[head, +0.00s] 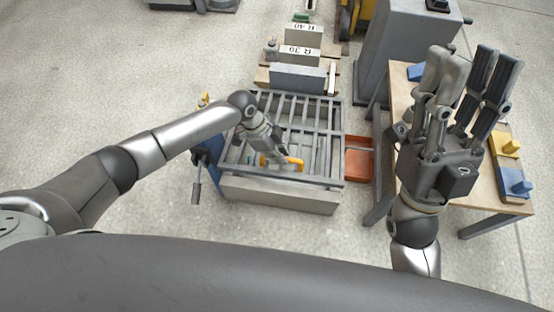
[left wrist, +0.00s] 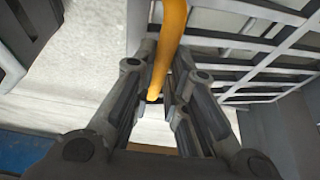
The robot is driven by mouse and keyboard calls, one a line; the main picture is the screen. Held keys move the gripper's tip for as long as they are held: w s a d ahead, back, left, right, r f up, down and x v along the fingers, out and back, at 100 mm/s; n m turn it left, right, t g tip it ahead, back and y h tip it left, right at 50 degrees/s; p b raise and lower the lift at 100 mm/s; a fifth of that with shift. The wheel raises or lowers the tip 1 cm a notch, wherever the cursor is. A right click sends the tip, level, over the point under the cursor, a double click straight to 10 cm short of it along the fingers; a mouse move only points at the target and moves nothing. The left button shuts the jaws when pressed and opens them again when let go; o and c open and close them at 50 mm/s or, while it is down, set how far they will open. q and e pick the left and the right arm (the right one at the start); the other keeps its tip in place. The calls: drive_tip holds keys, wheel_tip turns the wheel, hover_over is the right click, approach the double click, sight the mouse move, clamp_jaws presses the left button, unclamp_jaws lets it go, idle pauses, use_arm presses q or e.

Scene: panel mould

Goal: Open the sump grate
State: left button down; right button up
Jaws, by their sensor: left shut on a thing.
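The sump grate (head: 326,147) is a grey barred panel lying over a pale box-like sump in the middle of the head view. It looks flat, though a slight lift is hard to rule out. A yellow-orange handle (head: 294,163) sits near its front edge. My left gripper (head: 283,160) is shut on this handle. In the left wrist view the handle (left wrist: 171,45) runs between the fingers, with the grate bars (left wrist: 262,55) beyond and to the right. My right gripper (head: 468,82) is open and empty, fingers up, above the table at the right.
Grey blocks marked R 30 (head: 299,55) and R 40 (head: 304,33) stand behind the grate. An orange-red tray (head: 359,160) lies right of the sump. A wooden table (head: 487,193) holds yellow and blue pieces. A grey cabinet (head: 398,50) stands behind. The floor at left is clear.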

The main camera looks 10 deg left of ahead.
use_arm(q)
drive_tip(key=w+r+p, duration=0.3)
drive_tip(key=w+r, duration=0.6)
drive_tip(key=r, duration=0.5)
drive_tip(key=shift+w+a+r, duration=0.15)
drive_tip(key=shift+w, duration=0.15)
use_arm(e)
drive_tip(key=w+a+f+g+h, duration=0.1)
drive_tip(key=w+f+g+h, duration=0.2)
drive_tip(key=w+f+g, duration=0.7)
drive_tip(key=shift+w+f+g+h, duration=0.25)
drive_tip(key=shift+f+g+h, duration=0.15)
drive_tip(key=shift+f, duration=1.25)
